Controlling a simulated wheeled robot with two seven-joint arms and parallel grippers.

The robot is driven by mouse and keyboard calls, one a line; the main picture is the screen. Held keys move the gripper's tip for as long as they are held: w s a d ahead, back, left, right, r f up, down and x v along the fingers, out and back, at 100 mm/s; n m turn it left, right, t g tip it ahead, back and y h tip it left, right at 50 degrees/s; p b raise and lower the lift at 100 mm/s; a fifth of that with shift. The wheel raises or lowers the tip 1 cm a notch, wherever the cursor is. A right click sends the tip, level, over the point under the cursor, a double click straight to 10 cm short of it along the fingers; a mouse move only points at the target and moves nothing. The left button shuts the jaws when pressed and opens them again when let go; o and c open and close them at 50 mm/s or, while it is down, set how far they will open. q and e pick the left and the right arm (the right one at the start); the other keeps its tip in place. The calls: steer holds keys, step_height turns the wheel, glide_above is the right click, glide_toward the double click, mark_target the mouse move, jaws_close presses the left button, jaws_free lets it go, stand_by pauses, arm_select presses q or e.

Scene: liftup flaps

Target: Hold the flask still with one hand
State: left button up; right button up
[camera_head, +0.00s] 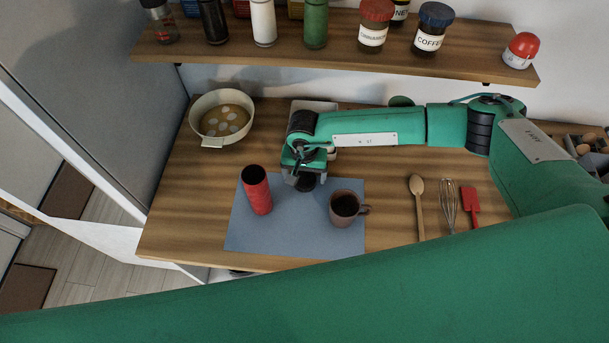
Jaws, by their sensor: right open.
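The flask (258,198) is a red cylinder with a dark top. It stands on the blue-grey mat (282,236), tilted in the picture by the camera angle. My right gripper (304,182) is above the back part of the mat, to the right of the flask. It is open and apart from the flask, and a dark round shape shows at its fingertips. I cannot tell whether that shape is part of the gripper. My left gripper is not in view.
A brown mug (344,208) of dark liquid stands on the mat, right of the flask. A wooden spoon (417,203), whisk (448,207) and red spatula (470,206) lie further right. A pot (222,119) stands back left. A shelf (330,56) with jars hangs above.

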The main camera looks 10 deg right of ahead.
mark_target(304, 178)
step_height(304, 178, up, 11)
steer(key=b, duration=0.3)
steer(key=shift+f, duration=0.1)
